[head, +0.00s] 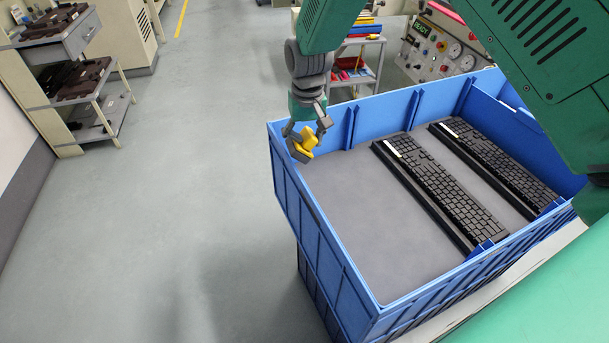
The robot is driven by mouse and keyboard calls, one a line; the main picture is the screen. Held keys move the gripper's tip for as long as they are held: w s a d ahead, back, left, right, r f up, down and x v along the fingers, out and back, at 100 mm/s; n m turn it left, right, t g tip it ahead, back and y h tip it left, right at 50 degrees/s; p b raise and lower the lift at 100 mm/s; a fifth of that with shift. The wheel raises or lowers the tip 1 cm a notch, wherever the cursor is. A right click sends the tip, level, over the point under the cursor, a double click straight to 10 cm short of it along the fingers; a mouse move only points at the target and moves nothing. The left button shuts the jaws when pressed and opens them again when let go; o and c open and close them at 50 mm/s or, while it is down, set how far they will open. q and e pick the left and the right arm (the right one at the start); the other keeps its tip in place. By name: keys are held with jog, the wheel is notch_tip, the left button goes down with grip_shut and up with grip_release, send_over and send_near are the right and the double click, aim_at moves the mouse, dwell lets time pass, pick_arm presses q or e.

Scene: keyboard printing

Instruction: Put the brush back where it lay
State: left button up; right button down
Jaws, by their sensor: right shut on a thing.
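My right gripper (305,137) hangs down over the far left corner of the blue crate (322,232). It is shut on a small yellow thing, which I take to be the brush (303,146); the fingers cover part of it. The brush is held near the crate's left wall, and I cannot tell its exact height. Two black keyboards lie in the crate, one near the middle (437,187) and one farther right (495,160). My left gripper is not in view.
The left part of the crate's grey floor (350,210) is bare. The crate's raised walls surround it. Behind stand a shelf cart (357,75) and a panel with gauges (440,50). A shelf unit (85,90) with dark parts stands far left. Open floor lies between.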

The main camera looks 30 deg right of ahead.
jog(key=f, duration=0.5)
jog(key=a+f, duration=0.1)
jog(key=f, duration=0.2)
jog(key=shift+s+f, duration=0.15)
jog(key=shift+f, duration=0.15)
jog(key=f, duration=0.3)
jog(key=shift+d+f+b, duration=0.25)
jog(key=shift+f+b, duration=0.05)
jog(key=shift+b, duration=0.05)
jog(key=shift+d, duration=0.1)
jog(key=c, duration=1.6)
grip_release()
jog(key=shift+r, duration=0.1)
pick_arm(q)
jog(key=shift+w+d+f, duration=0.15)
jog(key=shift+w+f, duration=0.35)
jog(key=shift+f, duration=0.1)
pick_arm(e)
jog(key=shift+w+a+r, duration=0.1)
jog(key=shift+w+a, duration=0.1)
jog(key=shift+a, duration=0.15)
jog(key=shift+d, duration=0.2)
